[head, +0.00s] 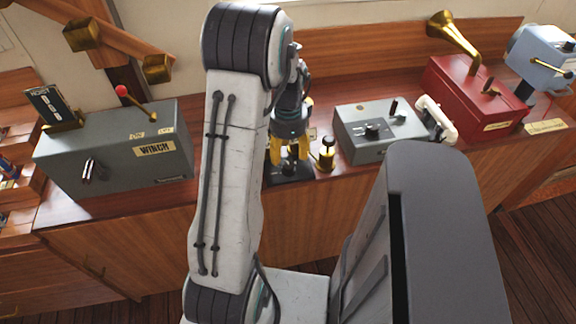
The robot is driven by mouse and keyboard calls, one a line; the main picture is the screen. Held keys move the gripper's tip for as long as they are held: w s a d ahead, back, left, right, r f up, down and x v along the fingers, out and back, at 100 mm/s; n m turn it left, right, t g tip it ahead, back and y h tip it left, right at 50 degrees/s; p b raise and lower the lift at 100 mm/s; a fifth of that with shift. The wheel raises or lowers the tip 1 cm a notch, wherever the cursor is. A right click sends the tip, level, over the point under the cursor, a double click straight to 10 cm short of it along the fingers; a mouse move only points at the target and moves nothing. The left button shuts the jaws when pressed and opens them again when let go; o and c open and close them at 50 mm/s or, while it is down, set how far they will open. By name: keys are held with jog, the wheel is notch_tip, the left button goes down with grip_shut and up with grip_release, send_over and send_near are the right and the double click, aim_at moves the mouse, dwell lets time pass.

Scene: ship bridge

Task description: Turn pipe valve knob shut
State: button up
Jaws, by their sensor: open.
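My gripper (290,152) points down with its yellow fingers apart, over a small dark base (290,173) on the wooden counter. My arm hides part of this spot, and I cannot tell whether the fingers touch anything. A small brass fitting with a round dark top (325,153) stands just right of the gripper, apart from it. A white pipe-like piece (436,118) sits farther right, between the grey box and the red box. I cannot tell for sure which part is the pipe valve knob.
The grey winch box (120,150) with a red-tipped lever stands left on the counter (100,207). A grey box with a dial (380,133), a red box with a brass horn (470,95) and a light-blue device (540,57) stand right. Wooden floor (535,255) shows at lower right.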

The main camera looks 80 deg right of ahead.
aim_at(288, 165)
jog(key=shift+f, duration=3.25)
grip_shut()
